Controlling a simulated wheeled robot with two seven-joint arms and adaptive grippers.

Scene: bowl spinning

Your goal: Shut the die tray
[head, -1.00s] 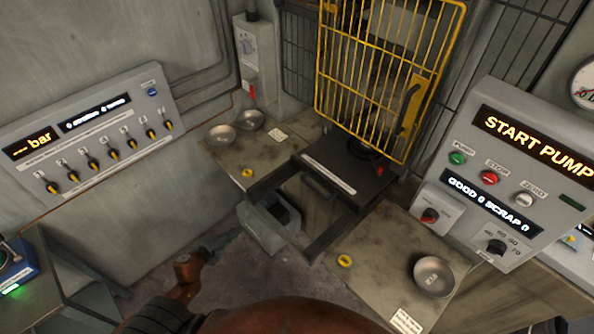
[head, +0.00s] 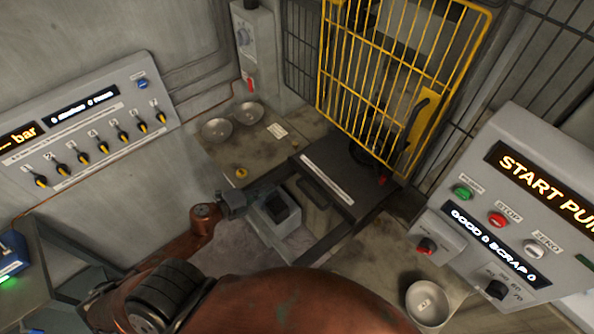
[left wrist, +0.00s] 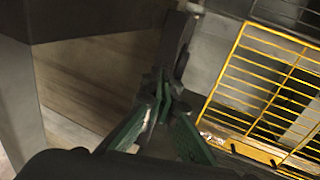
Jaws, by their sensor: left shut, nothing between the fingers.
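The die tray (head: 362,192) is a dark plate with a pale strip along its front edge. It lies below the yellow cage door, and a dark handle (head: 318,203) shows on its front. Dark rails run forward from it on both sides. My left gripper (head: 268,186) is at the left rail, left of the handle, and looks shut and empty. In the left wrist view its green fingers (left wrist: 163,93) are together near a dark bar (left wrist: 177,48). I cannot tell whether they touch it. My right gripper is not in view.
The yellow mesh door (head: 395,85) stands raised behind the tray. Two metal bowls (head: 247,112) rest on the left bench, one bowl (head: 427,302) on the right. Control panels (head: 515,215) flank the space.

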